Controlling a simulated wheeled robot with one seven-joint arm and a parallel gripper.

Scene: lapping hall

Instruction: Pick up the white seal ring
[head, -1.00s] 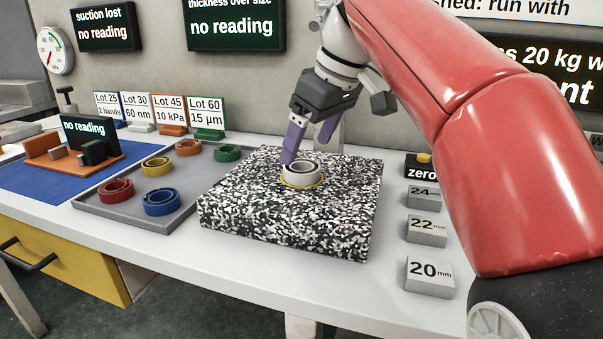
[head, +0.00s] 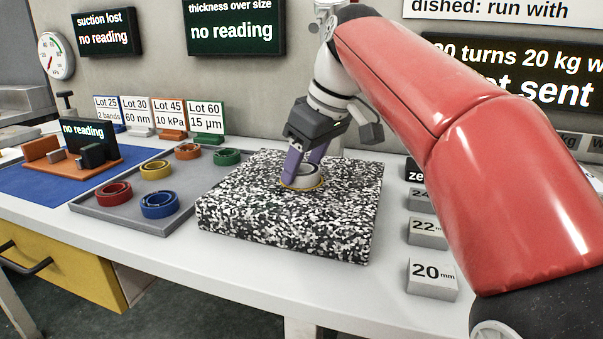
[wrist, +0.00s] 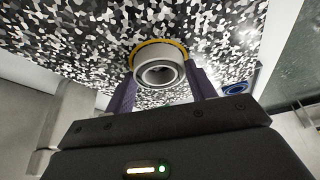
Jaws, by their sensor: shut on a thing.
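The white seal ring (head: 309,178) sits on top of the black-and-white speckled block (head: 250,215), inside a thin yellow circle marked on the block. My gripper (head: 303,172) reaches down to it, with its purple fingers shut on the ring. In the wrist view the ring (wrist: 158,72) shows between the two fingers (wrist: 160,85), one on each side. The ring appears to rest on the block's surface. Part of its left side is hidden behind a finger in the head view.
A grey tray (head: 128,213) to the left holds red, yellow, blue, orange and green rings. Grey size blocks, such as the 20 mm one (head: 432,280), line the right. Lot cards (head: 207,115) stand behind the tray. A blue mat (head: 35,185) lies at the far left.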

